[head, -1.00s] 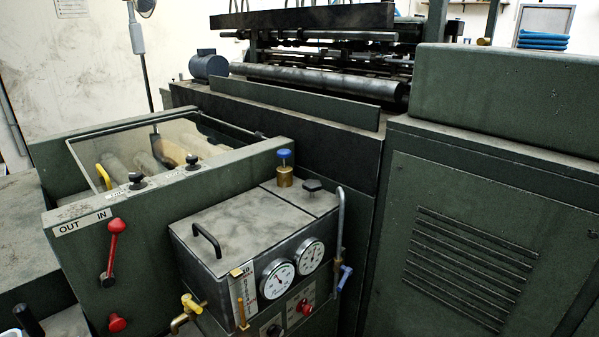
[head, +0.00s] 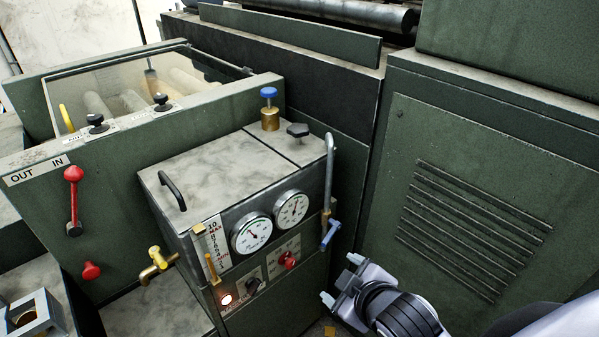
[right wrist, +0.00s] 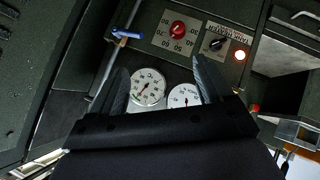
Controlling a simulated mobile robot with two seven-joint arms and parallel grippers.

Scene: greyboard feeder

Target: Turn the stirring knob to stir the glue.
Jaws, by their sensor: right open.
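The glue tank (head: 225,170) is a grey box with a stained lid. A black knob (head: 298,130) stands on its lid, beside a blue-topped brass valve (head: 269,108); no label on this knob is readable, so I cannot confirm it is the stirring knob. Another black knob (head: 253,285) is on the front panel, left of a red dial knob (head: 288,260); both also show in the right wrist view. My right gripper (head: 341,279) is open and empty, low and right of the tank. Its fingers (right wrist: 163,80) point toward the tank front in the right wrist view. My left gripper is out of view.
A bent pipe with a blue-handled valve (head: 331,235) stands at the tank's right corner, near my right gripper. A louvred green cabinet (head: 470,230) bounds the right side.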

